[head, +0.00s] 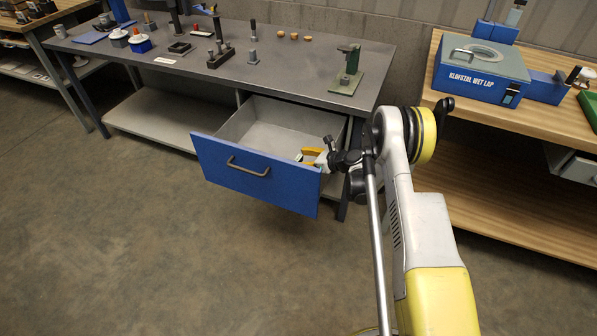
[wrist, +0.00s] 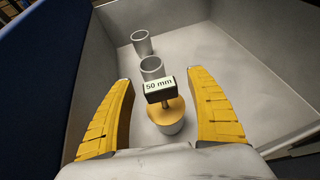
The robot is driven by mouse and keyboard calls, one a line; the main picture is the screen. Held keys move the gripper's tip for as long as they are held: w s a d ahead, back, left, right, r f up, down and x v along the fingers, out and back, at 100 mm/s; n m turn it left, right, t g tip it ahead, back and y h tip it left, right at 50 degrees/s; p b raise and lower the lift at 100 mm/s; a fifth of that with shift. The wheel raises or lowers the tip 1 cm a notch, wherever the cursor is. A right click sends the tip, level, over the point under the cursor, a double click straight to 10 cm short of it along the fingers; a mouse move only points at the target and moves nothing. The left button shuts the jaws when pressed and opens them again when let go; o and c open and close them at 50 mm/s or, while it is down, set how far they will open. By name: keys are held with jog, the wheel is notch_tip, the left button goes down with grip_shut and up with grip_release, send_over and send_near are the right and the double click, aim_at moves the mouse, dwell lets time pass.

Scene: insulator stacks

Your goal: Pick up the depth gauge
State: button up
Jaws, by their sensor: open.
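The object labelled "50 mm", which looks like the depth gauge (wrist: 159,88), is in the open drawer. It has a dark block head on a short stem above a tan disc, which sits on a pale round base or cup. My gripper (wrist: 160,76) is open, with one yellow finger on each side of the gauge, apart from it. In the head view my gripper (head: 312,157) reaches over the drawer's right front corner, and the gauge cannot be made out there.
Two grey open cups, one near (wrist: 152,68) and one farther (wrist: 141,42), stand beyond the gauge in the drawer. The blue drawer front (head: 225,170) and grey walls surround them. The drawer floor to the right is bare. The grey workbench (head: 310,75) stands above.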

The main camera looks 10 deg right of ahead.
grip_shut()
jog(key=shift+r, duration=0.15)
